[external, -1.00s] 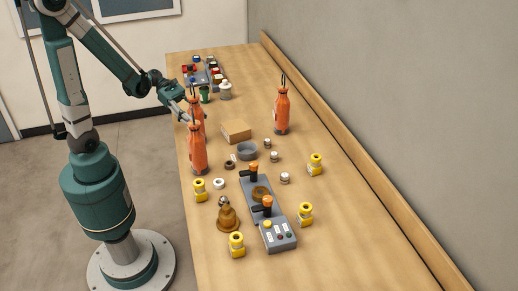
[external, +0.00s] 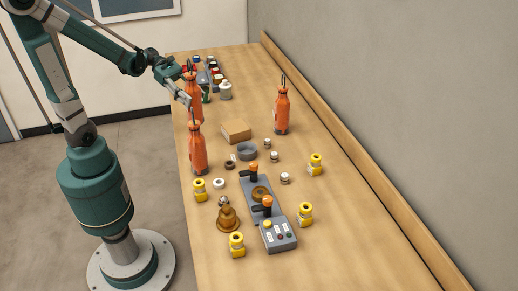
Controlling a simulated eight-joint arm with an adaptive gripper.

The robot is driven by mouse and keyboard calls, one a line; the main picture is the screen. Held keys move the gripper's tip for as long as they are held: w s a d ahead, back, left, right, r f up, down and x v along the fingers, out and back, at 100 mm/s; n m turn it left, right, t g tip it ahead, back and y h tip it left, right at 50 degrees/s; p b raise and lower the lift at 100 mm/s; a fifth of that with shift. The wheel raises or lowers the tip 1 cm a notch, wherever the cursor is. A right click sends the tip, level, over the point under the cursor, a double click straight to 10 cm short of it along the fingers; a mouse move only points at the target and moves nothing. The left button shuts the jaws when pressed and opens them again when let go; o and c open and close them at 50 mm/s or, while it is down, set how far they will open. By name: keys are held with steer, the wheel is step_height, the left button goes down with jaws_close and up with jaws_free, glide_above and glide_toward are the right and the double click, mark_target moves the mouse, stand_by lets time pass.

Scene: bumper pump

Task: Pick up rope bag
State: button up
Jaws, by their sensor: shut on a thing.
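Three orange rope bags with dark cord loops at their tops are in view. My gripper (external: 185,98) is shut on the back left rope bag (external: 194,104) and holds it upright, seemingly just above the table. Part of this bag is hidden by the gripper. A second rope bag (external: 197,152) stands upright just in front of it at the table's left side. A third rope bag (external: 282,114) stands upright to the right, apart from the others.
The wooden table (external: 345,235) also holds a cardboard box (external: 237,131), a grey ring (external: 246,151), joystick boxes (external: 279,236), a brass bell-shaped piece (external: 228,219) and several yellow fittings (external: 305,213). A wooden ledge and wall bound its right side.

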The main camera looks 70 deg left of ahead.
mark_target(192, 81)
steer(key=shift+r+p, duration=0.8)
steer(key=shift+r, duration=2.65)
steer(key=shift+w+r, duration=0.1)
steer(key=shift+w, duration=0.05)
steer(key=shift+w+a+r+p, duration=0.15)
steer(key=shift+w+p, duration=0.15)
steer(key=shift+w, duration=0.2)
steer(key=shift+w+a+r+p, duration=0.15)
steer(key=shift+w+p, duration=0.15)
steer(key=shift+w, duration=0.2)
steer(key=w+f+m+g+h+p, duration=0.1)
steer(key=w+p, duration=0.6)
steer(key=w, duration=0.8)
steer(key=shift+w+d+f+m+g+h, duration=0.35)
steer(key=shift+f+m+g, duration=0.4)
steer(key=shift+m+g, duration=0.2)
steer(key=shift+f, duration=0.1)
